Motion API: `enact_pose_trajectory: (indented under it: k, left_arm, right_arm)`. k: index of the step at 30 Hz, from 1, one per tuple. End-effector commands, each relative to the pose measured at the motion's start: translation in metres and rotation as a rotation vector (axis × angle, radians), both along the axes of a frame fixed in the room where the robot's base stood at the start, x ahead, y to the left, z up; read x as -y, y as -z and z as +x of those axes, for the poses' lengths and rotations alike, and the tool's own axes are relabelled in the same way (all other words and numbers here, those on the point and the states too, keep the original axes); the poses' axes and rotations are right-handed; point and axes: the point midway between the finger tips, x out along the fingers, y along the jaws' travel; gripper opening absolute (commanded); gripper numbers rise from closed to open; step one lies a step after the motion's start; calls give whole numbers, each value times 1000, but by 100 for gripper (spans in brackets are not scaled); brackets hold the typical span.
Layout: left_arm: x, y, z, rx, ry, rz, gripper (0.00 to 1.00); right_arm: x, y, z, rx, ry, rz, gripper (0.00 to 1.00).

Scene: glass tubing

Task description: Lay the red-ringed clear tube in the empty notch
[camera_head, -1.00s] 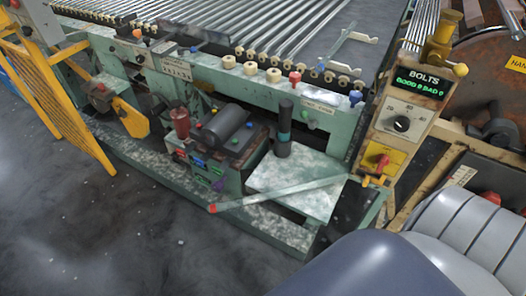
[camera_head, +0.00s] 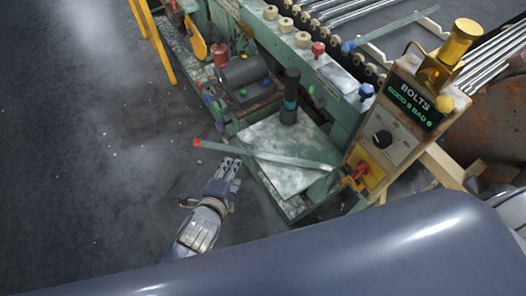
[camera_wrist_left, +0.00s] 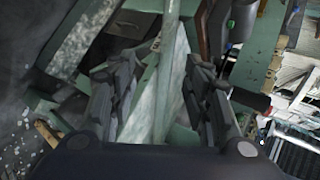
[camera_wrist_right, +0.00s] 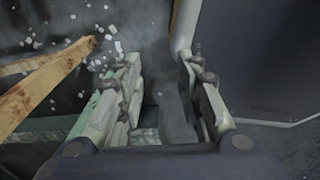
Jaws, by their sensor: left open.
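The clear tube (camera_head: 270,156) with a red ring at its left end lies slantwise across a pale, stained plate (camera_head: 285,180) on the low green base. Its red end sticks out past the plate's left side. My left gripper (camera_head: 230,166) is open just below the tube, near the red end. In the left wrist view, a long pale strip that looks like the tube (camera_wrist_left: 164,75) runs between the open fingers (camera_wrist_left: 158,85). My right gripper (camera_wrist_right: 158,80) is open and empty in its wrist view, outside the head view. I cannot make out which notch is empty.
Above the plate is the green frame with a row of rollers (camera_head: 302,39) and several tubes. A dark upright post (camera_head: 290,100) stands at the plate's back. The BOLTS control box (camera_head: 400,125) rises at the right. The floor at left is clear.

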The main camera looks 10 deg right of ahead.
Motion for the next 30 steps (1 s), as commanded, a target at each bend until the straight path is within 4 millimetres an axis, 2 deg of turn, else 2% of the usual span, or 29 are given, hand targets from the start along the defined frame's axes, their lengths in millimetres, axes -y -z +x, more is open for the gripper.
enact_pose_trajectory:
  k: [3,9,11,14,21,25,30]
  left_arm:
    - [6,-6,7,23,17,12,45]
    - [18,10,29,23,17,11,45]
    - [21,14,35,23,16,10,45]
    - [24,19,40,23,17,11,45]
    - [35,27,52,21,15,9,45]
    - [46,35,64,21,16,8,45]
    - [51,46,76,22,16,10,45]
  right_arm:
    - [-10,0,2,4,3,11,33]
    - [-39,1,13,20,3,47,33]
    - [-43,1,14,23,1,52,33]
    - [-39,1,15,23,1,47,33]
    - [-17,1,10,15,3,21,33]
    - [-15,0,7,11,5,18,33]
    - [-16,2,7,9,5,19,33]
